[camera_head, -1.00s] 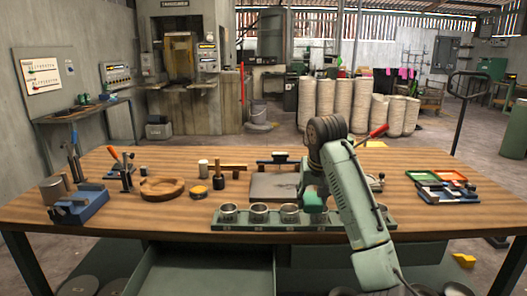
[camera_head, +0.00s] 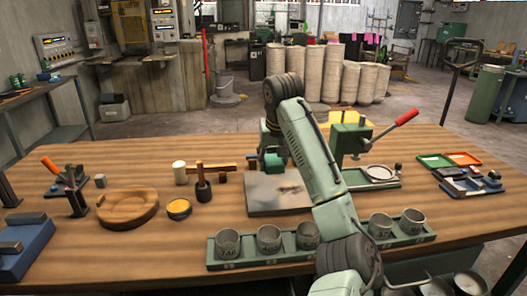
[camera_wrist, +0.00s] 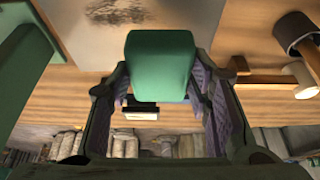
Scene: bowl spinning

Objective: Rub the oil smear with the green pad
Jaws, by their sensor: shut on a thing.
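The green pad (camera_wrist: 160,65) is held between the two fingers of my gripper (camera_wrist: 158,82) in the wrist view. In the head view the pad (camera_head: 268,162) shows partly, beside my arm, near the far left edge of a grey plate (camera_head: 262,203). My gripper there is mostly hidden behind my arm. The oil smear (camera_head: 291,188) is a dark patch on the plate, right of the pad and nearer the camera. It also shows at the top of the wrist view (camera_wrist: 122,12), apart from the pad. The pad's height over the plate is unclear.
A green rack (camera_head: 245,258) with several metal cups lies in front. A green press with a red lever (camera_head: 395,128) stands behind right.

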